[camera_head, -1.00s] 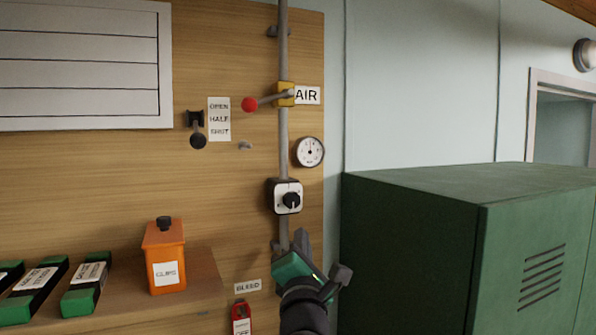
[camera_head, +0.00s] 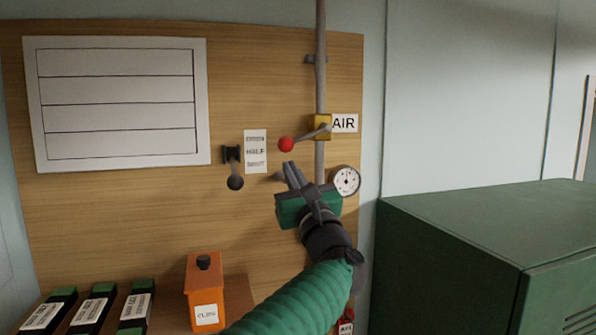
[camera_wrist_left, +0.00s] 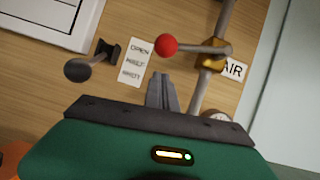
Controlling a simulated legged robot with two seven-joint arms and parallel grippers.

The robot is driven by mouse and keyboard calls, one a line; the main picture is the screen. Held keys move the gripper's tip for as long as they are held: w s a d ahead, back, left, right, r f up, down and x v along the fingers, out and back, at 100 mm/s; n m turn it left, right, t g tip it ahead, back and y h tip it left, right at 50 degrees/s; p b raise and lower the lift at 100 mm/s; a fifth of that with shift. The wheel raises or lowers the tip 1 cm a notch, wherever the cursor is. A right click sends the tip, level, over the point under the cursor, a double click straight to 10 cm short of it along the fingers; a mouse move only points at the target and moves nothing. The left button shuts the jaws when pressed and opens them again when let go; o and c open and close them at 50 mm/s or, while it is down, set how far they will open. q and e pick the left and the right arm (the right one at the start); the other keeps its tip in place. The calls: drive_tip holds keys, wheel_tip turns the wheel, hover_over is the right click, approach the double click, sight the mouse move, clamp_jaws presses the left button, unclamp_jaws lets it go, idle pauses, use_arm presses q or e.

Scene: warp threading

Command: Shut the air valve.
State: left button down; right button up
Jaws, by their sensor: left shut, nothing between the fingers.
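The air valve has a yellow body (camera_head: 322,126) on a grey vertical pipe, beside the AIR label (camera_head: 344,123). Its lever ends in a red ball (camera_head: 286,144) and points left and slightly down, next to the OPEN / HALF / SHUT label (camera_head: 255,151). In the wrist view the red ball (camera_wrist_left: 167,45) is just above the fingertips. My left gripper (camera_head: 288,165), green and dark grey, is shut and empty, a little below the ball, with no contact visible. My right gripper is not in view.
A black lever with a round knob (camera_head: 235,182) hangs left of the label. A gauge (camera_head: 346,180) is right of my left gripper. An orange box (camera_head: 205,290) and several green-black cases (camera_head: 95,308) stand low left. A green cabinet (camera_head: 470,230) fills the lower right.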

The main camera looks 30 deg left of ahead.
use_arm(q)
drive_tip(key=shift+s+d+r, duration=0.15)
drive_tip(key=shift+s+r, duration=0.4)
drive_tip(key=shift+r, duration=0.1)
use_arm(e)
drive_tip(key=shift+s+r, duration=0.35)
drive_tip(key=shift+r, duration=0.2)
